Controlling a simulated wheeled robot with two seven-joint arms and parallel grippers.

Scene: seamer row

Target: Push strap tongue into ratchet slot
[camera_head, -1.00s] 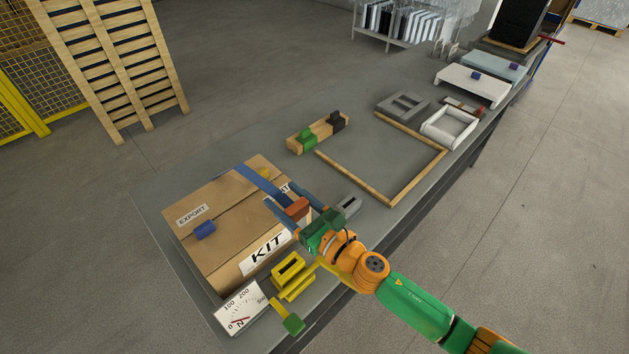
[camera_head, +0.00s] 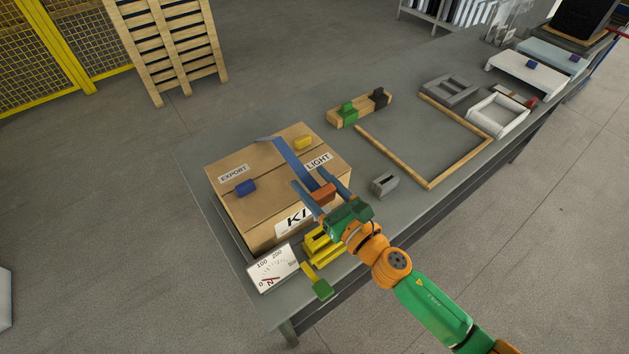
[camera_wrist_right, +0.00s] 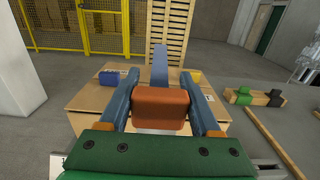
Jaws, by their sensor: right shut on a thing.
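An orange-brown block (camera_head: 323,193), which looks like the strap tongue, is held between the blue fingers of my right gripper (camera_head: 320,193). In the right wrist view the block (camera_wrist_right: 161,108) fills the gap between both fingers. The blue strap (camera_head: 290,160) runs over the cardboard box top toward the block; how they join is unclear. The yellow unit (camera_head: 318,242), apparently the ratchet, stands in front of the box, partly hidden by my right gripper. The block is above and behind it, apart from it. Its slot cannot be made out. My left gripper is out of view.
The cardboard box (camera_head: 230,205) carries a blue block (camera_head: 245,187) and a yellow block (camera_head: 304,143). A gauge (camera_head: 272,268) and a green-ended lever (camera_head: 322,289) are beside the yellow unit. A grey slotted block (camera_head: 385,185) stands right of my gripper. A wooden frame (camera_head: 430,183) lies beyond.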

